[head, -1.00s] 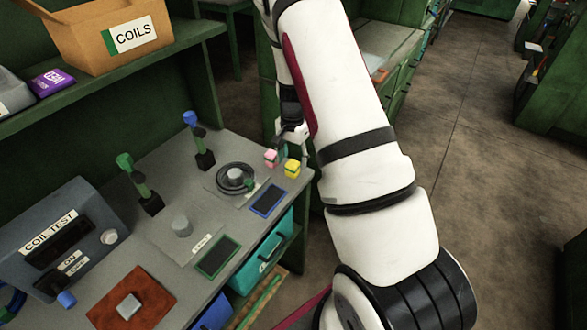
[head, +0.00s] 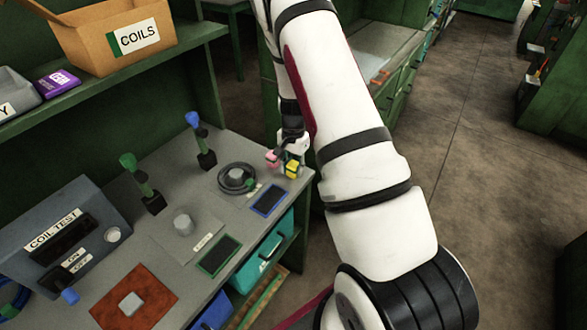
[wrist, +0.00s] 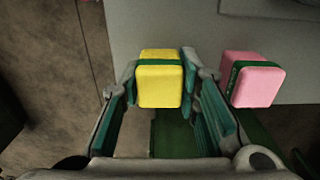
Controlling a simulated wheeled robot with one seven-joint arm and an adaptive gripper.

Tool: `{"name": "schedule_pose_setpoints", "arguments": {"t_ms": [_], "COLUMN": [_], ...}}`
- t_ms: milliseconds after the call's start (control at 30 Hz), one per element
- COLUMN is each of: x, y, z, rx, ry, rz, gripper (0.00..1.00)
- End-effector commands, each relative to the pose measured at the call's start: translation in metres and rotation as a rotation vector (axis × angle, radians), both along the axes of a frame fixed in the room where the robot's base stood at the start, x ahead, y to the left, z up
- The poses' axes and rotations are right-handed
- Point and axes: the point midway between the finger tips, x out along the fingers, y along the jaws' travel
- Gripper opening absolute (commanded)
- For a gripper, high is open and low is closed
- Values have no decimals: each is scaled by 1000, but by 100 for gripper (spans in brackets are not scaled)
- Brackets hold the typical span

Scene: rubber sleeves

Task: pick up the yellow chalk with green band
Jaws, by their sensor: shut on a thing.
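The yellow chalk with a green band (head: 292,169) is a small block at the right end of the grey workbench. In the wrist view the yellow chalk (wrist: 160,84) is between the two green-padded fingers of my gripper (wrist: 159,72). My gripper (head: 291,158) is shut on it, with a finger on each side. Whether the chalk touches the bench cannot be told. A pink chalk with a green band (head: 272,159) is just left of it in the head view. In the wrist view the pink chalk (wrist: 257,84) is outside the right finger.
A coiled black cable (head: 236,179) lies on the workbench (head: 160,218) left of the chalks. A blue-framed pad (head: 268,200) is in front of them. Blue and green upright handles stand farther left, beside a coil test box (head: 66,226). The bench's right edge is close to my gripper.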

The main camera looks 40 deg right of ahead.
Motion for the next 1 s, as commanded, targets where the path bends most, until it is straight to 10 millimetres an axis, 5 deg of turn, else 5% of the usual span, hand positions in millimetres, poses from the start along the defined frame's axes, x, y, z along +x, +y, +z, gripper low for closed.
{"name": "schedule_pose_setpoints", "arguments": {"t_ms": [467, 1000], "x": [2, -116], "y": [0, 41], "z": [33, 47], "rx": [-1, 2], "ry": [-5, 1], "rz": [0, -2], "gripper": [0, 0]}}
